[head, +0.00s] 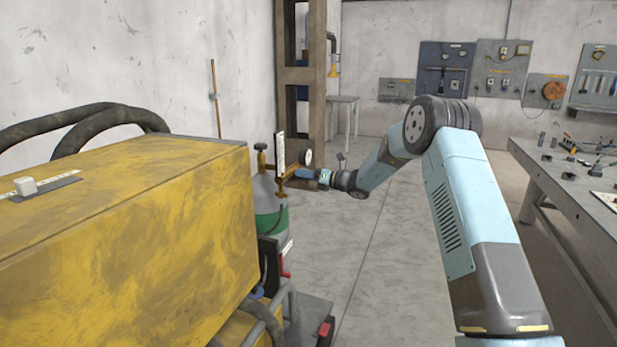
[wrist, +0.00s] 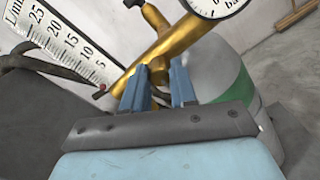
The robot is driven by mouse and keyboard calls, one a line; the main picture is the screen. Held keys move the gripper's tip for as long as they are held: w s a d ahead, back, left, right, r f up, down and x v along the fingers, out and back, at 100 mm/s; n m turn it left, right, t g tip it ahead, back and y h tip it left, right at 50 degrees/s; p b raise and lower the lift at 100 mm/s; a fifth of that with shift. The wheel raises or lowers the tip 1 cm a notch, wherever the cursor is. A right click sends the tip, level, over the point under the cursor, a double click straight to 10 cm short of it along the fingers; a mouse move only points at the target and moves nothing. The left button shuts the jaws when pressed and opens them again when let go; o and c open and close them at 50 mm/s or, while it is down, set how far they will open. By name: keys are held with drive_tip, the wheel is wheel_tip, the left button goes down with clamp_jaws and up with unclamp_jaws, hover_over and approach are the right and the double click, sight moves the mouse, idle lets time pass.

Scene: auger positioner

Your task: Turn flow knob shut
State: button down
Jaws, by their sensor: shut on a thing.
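A brass regulator (wrist: 175,38) sits on a grey gas cylinder with a green band (head: 268,222); the cylinder also shows in the wrist view (wrist: 222,72). A white flow scale marked in l/min (wrist: 62,42) stands at its left, also seen upright in the head view (head: 279,152). A small dark red ball (wrist: 102,88) is near the scale's low end. A round gauge (wrist: 216,4) is at the top right. My gripper (wrist: 159,72) reaches the regulator from the right in the head view (head: 312,174). Its blue fingers are shut on the flow knob, which they mostly hide.
A large yellow machine (head: 130,220) with black hoses (head: 85,122) fills the left foreground. A grey workbench with tools (head: 570,175) runs along the right. A rusty steel column (head: 300,100) stands behind the cylinder. The floor between is open.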

drive_tip(key=shift+a+f+m+g+y, duration=0.1)
drive_tip(key=shift+m+g, duration=0.15)
drive_tip(key=shift+m, duration=5.45)
drive_tip(key=shift+r+m+g+y, duration=0.1)
drive_tip(key=shift+m+g, duration=0.2)
drive_tip(key=shift+m, duration=5.4)
drive_tip(key=shift+a+f+m+g+y, duration=0.1)
drive_tip(key=shift+m+g, duration=0.15)
drive_tip(key=shift+m, duration=5.45)
drive_tip(key=shift+d, duration=0.1)
drive_tip(key=c, duration=0.9)
unclamp_jaws()
